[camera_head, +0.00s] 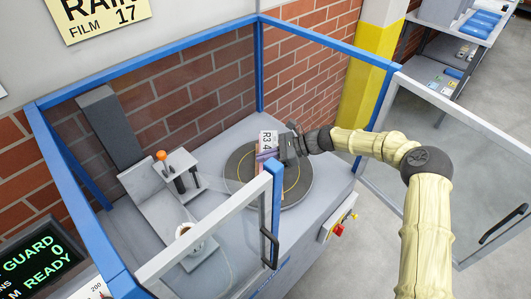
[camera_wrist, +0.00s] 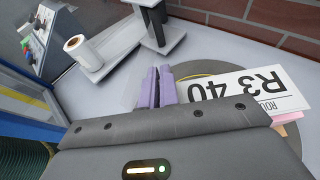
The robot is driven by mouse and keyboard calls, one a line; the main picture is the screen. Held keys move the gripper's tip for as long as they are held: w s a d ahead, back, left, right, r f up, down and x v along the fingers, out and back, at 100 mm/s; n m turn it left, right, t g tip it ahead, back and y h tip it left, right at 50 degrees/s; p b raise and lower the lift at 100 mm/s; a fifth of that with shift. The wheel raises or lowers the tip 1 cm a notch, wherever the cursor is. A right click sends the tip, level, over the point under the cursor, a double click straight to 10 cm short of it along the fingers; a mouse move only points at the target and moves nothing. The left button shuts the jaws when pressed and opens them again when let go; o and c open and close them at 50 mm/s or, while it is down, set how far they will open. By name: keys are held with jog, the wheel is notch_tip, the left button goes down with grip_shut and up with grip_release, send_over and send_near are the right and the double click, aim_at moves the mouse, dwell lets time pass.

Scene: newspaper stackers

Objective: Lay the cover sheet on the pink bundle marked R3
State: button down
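A white card reading "R3 40" (camera_wrist: 255,92) lies just right of my gripper's fingers in the wrist view; in the head view the card (camera_head: 268,137) shows above the turntable. A strip of the pink bundle (camera_wrist: 287,117) shows under the card's right end; the rest is hidden by the card and my gripper. My gripper (camera_wrist: 160,88) has two purple fingers close together, with a narrow dark gap between them. A faint pale patch is left of them. I cannot tell whether it is a cover sheet, or whether a thin sheet is between the fingers.
The dark round turntable (camera_head: 300,187) sits on a grey bench inside a blue-framed guard (camera_head: 160,58). A grey stand with an orange-knobbed lever (camera_head: 161,156) and a white roll (camera_head: 188,232) are to its left. Clear guard doors stand open near my arm.

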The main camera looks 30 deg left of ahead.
jog(key=shift+a+f+b, duration=0.15)
jog(key=shift+f+b, duration=0.4)
jog(key=shift+f, duration=0.95)
jog(key=shift+f+b, duration=0.3)
jog(key=shift+f, duration=0.25)
jog(key=c, duration=1.6)
grip_release()
jog(key=b+v, duration=0.2)
jog(key=v, duration=1)
jog(key=shift+b, duration=0.3)
